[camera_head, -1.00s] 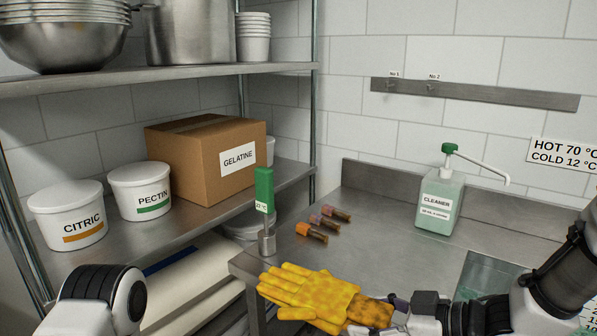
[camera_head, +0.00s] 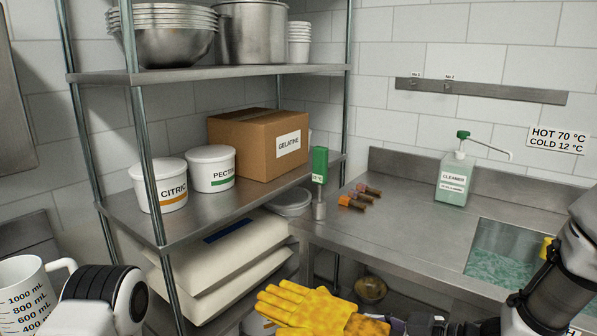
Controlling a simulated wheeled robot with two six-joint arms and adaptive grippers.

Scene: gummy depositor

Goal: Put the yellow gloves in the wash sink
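The yellow gloves (camera_head: 300,306), stained with orange-brown cuffs, hang in the air at the bottom middle, in front of the counter edge. My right gripper (camera_head: 398,324) is at the cuff end and appears shut on them; its fingertips are partly hidden by the cuffs and the picture's lower edge. The wash sink (camera_head: 500,265) is set into the steel counter at the right, with teal water in it. My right arm covers part of its right side. The gloves are left of the sink and apart from it. My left gripper is out of view; only its arm shows at bottom left.
A cleaner bottle (camera_head: 454,180) stands behind the sink. A steel shelf (camera_head: 190,215) with tubs and a box stands left. A measuring jug (camera_head: 25,290) is at bottom left.

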